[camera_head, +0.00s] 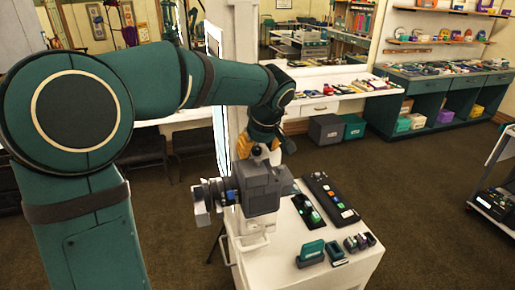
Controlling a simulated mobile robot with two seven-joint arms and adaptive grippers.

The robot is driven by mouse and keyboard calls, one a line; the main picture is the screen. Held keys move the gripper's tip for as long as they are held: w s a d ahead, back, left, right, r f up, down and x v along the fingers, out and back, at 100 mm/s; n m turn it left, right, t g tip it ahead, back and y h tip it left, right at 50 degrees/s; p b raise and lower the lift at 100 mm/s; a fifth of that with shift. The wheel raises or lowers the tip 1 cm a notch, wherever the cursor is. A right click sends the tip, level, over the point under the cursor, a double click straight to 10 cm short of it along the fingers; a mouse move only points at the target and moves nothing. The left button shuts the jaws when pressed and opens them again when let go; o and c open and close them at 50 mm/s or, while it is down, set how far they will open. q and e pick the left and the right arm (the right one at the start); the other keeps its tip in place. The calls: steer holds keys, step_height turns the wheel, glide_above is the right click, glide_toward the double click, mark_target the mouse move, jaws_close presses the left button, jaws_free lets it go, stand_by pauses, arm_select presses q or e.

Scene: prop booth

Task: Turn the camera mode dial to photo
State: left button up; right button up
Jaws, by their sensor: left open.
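A grey camera (262,190) stands at the near left of a white table (290,258), its lens end pointing left. My left arm comes in from the left and bends down over it. My left gripper (257,152) is open, with orange-yellow parts showing, right above the top of the camera. A small dark knob between the fingers may be the mode dial. It is too small to read its setting, and I cannot tell if the fingers touch it. My right gripper is out of view.
On the table right of the camera lie a dark tray with coloured items (308,212), a long black control panel (330,198) and several small green and grey blocks (311,253). A dark cart (497,203) stands at far right. Carpet between them is clear.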

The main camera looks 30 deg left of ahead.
arm_select(q)
steer(key=shift+a+f, duration=0.1)
steer(key=shift+f, duration=0.1)
jaws_close()
